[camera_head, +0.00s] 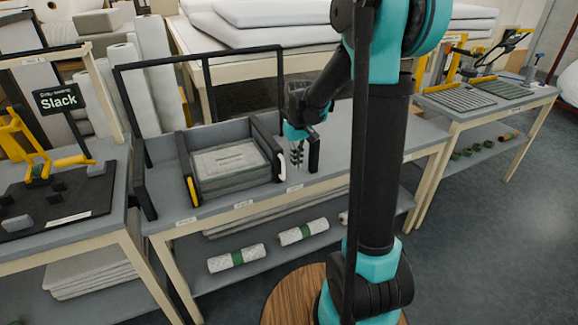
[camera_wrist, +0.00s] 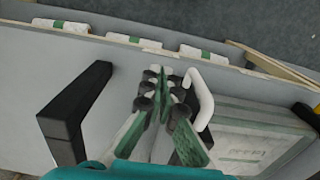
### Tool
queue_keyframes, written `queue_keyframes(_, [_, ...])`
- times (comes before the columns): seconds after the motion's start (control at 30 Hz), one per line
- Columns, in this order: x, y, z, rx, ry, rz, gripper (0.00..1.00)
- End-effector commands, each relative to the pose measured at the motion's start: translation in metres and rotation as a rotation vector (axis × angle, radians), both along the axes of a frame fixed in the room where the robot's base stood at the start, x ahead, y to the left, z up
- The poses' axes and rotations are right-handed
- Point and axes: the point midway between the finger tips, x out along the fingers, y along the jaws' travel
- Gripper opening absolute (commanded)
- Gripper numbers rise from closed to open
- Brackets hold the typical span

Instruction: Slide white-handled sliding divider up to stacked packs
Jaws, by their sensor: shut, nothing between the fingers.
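The white-handled sliding divider (camera_head: 267,146) is a dark upright panel at the right side of the stacked packs (camera_head: 230,163). Its white handle (camera_head: 281,166) also shows in the wrist view (camera_wrist: 203,100), just right of the fingers. The packs are pale and flat, lying between this divider and a yellow-handled one (camera_head: 191,190) at the left; they show at lower right in the wrist view (camera_wrist: 250,135). My gripper (camera_head: 296,162) points down, shut and empty, right beside the white handle. Whether its fingers touch the handle I cannot tell.
A black upright bracket (camera_head: 314,153) stands just right of my gripper; it is large in the wrist view (camera_wrist: 75,115). The grey bench top (camera_head: 362,140) is clear farther right. Wrapped rolls (camera_head: 238,258) lie on the shelf below. A "Slack" sign (camera_head: 60,97) stands on the left bench.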

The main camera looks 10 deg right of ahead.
Motion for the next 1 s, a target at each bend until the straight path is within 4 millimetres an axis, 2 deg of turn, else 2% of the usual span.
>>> queue_keyframes(0.7, [0.0, 0.0, 0.066, 0.0, 0.0, 0.0, 0.0])
queue_keyframes(1.0, [-0.001, 0.0, 0.079, 0.0, 0.0, 0.0, 0.0])
